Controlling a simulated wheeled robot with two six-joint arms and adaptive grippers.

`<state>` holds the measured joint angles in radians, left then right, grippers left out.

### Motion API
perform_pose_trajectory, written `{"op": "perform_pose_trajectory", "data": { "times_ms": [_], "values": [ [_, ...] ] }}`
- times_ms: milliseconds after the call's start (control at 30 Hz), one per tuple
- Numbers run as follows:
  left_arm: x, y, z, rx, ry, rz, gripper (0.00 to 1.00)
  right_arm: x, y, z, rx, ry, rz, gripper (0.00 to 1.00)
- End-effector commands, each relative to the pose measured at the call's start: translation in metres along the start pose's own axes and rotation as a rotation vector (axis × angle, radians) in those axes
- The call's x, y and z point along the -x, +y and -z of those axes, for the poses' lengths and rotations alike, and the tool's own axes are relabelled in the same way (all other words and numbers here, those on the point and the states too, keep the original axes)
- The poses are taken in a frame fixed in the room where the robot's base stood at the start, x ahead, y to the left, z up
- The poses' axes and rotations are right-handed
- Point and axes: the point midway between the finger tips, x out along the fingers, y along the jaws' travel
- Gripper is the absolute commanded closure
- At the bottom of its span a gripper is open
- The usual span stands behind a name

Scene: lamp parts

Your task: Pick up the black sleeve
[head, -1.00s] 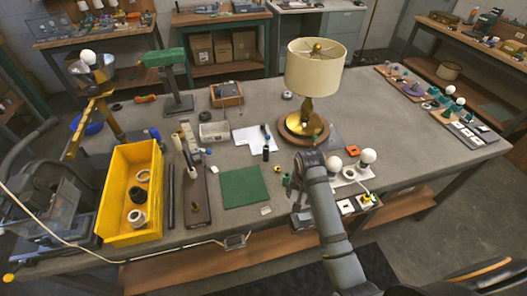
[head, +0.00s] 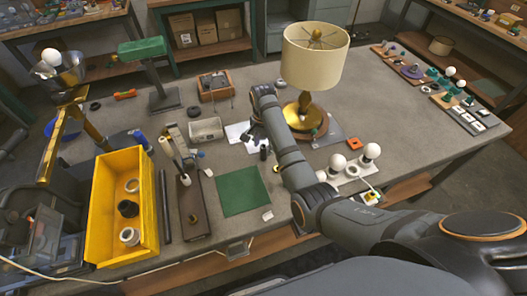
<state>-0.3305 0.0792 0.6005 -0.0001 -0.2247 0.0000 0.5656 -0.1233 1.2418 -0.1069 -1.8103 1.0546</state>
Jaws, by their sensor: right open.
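A small black upright cylinder (head: 264,153), which looks like the black sleeve, stands on the grey table just in front of the white sheet. Another short black ring-like piece (head: 128,208) is in the yellow bin (head: 98,222), so I cannot tell for sure which is the sleeve. My right gripper (head: 254,138) hangs over the white sheet, just behind and left of the upright cylinder, and holds nothing that I can see. It is open, though its fingers are small and dark here. My left gripper is not in view.
The lamp (head: 312,60) with its cream shade stands right of my right gripper. White bulbs (head: 371,151) are near the front edge. A green mat (head: 242,191) lies in front, and a grey box (head: 205,130) is left. The table's right half is largely clear.

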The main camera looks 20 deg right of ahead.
Motion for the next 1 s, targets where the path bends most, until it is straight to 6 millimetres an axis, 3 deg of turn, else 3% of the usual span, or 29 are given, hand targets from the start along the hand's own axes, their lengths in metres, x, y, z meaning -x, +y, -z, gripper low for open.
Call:
{"op": "perform_pose_trajectory", "data": {
  "times_ms": [67,200,333,533,667,800,1000],
  "values": [
    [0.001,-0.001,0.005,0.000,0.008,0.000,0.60,-0.005,0.000,0.000,0.000,0.000,-0.001,0.51],
    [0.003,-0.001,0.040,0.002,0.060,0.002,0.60,-0.008,-0.001,0.001,0.000,0.001,-0.001,0.51],
    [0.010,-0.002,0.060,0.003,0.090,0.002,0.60,-0.026,-0.004,0.006,0.000,0.000,-0.004,0.51],
    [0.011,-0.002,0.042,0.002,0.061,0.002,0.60,-0.054,-0.006,0.009,0.000,-0.001,-0.001,0.51],
    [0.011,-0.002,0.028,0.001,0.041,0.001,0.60,-0.058,-0.006,0.009,0.000,0.000,0.001,0.51],
    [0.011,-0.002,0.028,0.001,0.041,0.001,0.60,-0.058,-0.007,0.009,0.000,0.000,0.001,0.52],
    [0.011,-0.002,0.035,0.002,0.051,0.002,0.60,-0.058,-0.006,0.009,0.000,0.000,0.001,0.79]
  ]
}}
